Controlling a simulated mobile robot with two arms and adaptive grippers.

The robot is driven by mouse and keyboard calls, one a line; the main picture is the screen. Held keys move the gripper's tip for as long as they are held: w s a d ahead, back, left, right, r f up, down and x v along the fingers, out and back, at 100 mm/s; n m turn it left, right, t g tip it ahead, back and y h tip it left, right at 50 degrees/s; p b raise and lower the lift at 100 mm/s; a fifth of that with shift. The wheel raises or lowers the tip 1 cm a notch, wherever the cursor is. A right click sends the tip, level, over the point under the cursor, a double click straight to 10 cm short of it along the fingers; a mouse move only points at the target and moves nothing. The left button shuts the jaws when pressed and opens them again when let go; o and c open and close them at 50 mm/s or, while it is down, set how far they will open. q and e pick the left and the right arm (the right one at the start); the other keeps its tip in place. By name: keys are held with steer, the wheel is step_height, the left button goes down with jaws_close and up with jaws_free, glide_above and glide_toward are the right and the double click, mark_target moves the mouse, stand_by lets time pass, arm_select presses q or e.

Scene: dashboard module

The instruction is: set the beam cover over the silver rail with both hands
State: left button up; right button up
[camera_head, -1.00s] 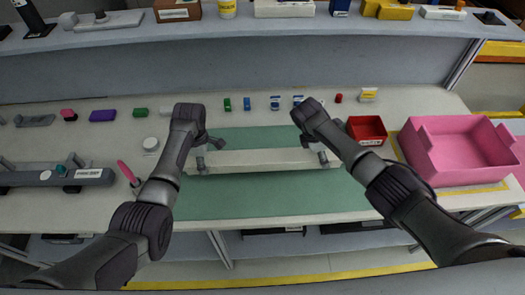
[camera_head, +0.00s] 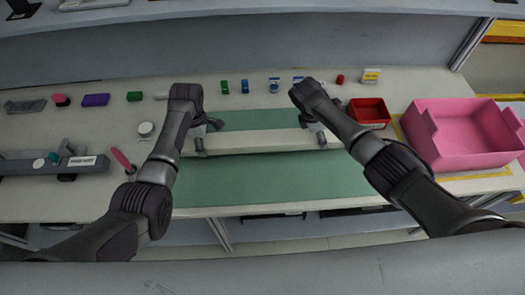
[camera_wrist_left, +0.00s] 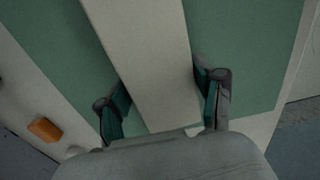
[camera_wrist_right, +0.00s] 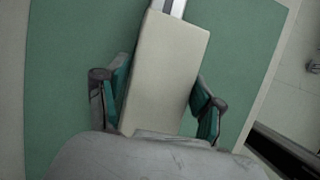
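The beam cover (camera_head: 260,142) is a long cream bar lying left to right across the green mat. My left gripper (camera_head: 207,136) has its fingers on both long sides near the cover's left end; the left wrist view shows the cover (camera_wrist_left: 145,55) between the pads. My right gripper (camera_head: 314,134) straddles it likewise near the right end, and the cover (camera_wrist_right: 165,70) also fills the space between the pads there. A short piece of the silver rail (camera_wrist_right: 168,6) shows past the cover's right end. The rest is hidden. I cannot tell whether the cover rests on it.
The green mat (camera_head: 270,180) has free room in front of the cover. A red bin (camera_head: 369,112) and a pink crate (camera_head: 465,140) stand to the right. A grey fixture (camera_head: 45,165) lies at the left. Several small coloured blocks line the back.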

arm_select(q)
steer(key=shift+o, duration=1.2)
steer(key=shift+r, duration=0.1)
arm_select(e)
steer(key=shift+o, duration=1.2)
steer(key=shift+r, duration=0.15)
arm_select(q)
steer(key=shift+s+r, duration=0.1)
steer(key=shift+s, duration=0.05)
arm_select(e)
steer(key=shift+s, duration=0.15)
arm_select(q)
steer(key=shift+r, duration=0.35)
arm_select(e)
steer(key=shift+a+r, duration=0.1)
steer(key=shift+r, duration=0.15)
arm_select(q)
step_height(320, 180, up, 11)
arm_select(e)
steer(key=v, duration=1.1)
steer(key=shift+r, duration=0.2)
arm_select(q)
steer(key=shift+r, duration=0.1)
arm_select(e)
steer(key=shift+a, duration=0.15)
